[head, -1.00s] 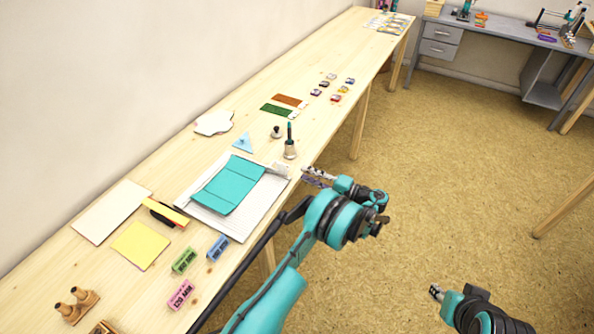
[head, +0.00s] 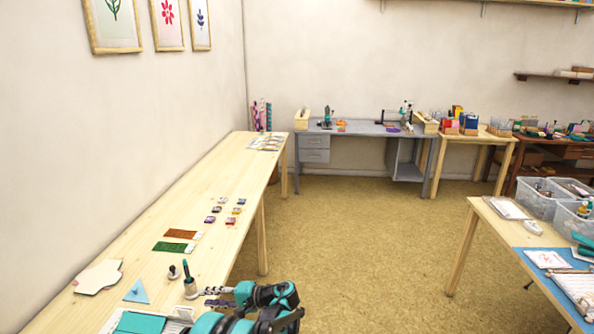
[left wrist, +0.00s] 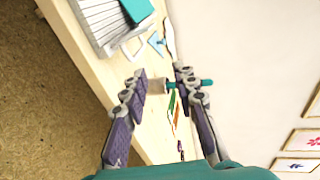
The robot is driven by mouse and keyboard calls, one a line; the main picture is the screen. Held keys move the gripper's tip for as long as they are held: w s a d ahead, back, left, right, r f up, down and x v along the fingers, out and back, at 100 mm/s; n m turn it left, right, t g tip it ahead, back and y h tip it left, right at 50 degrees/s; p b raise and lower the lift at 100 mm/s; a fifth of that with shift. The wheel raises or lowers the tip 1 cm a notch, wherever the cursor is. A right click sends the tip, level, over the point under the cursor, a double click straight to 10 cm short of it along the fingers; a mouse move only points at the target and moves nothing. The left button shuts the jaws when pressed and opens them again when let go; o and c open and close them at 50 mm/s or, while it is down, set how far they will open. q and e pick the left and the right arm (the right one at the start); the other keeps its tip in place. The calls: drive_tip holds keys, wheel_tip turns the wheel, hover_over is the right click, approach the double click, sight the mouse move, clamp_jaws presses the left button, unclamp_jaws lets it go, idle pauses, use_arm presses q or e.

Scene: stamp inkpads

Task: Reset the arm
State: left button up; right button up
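My left gripper (head: 218,297) is at the right edge of the long wooden table, just right of a teal-handled tool in a grey holder (head: 190,287). In the left wrist view, the two fingers (left wrist: 160,75) are spread apart. The teal handle (left wrist: 205,82) shows beyond and partly behind the right finger, and nothing is clearly gripped. My right gripper is out of view.
The wooden table (head: 190,210) carries a blue triangle (head: 137,291), green (head: 170,247) and brown sheets (head: 181,234), and several small inkpads. A second table (head: 497,222) with clear bins stands at right. Open floor (head: 350,240) lies between.

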use_arm(q)
drive_tip(key=s+r+t+h, duration=0.2)
drive_tip(key=s+r+h, duration=0.7)
drive_tip(key=s, duration=0.5)
drive_tip(key=s+d+n+t+h, duration=0.1)
drive_tip(key=s+d+h, duration=0.2)
drive_tip(key=s, duration=0.6)
drive_tip(key=s+d+f+n+t+h, duration=0.1)
drive_tip(key=s+d+h, duration=0.2)
drive_tip(key=s+d, duration=0.4)
drive_tip(key=shift+s+f+t, duration=0.2)
drive_tip(key=shift+s+t, duration=0.2)
drive_tip(key=shift+s, duration=0.75)
drive_tip(key=shift+a, duration=0.1)
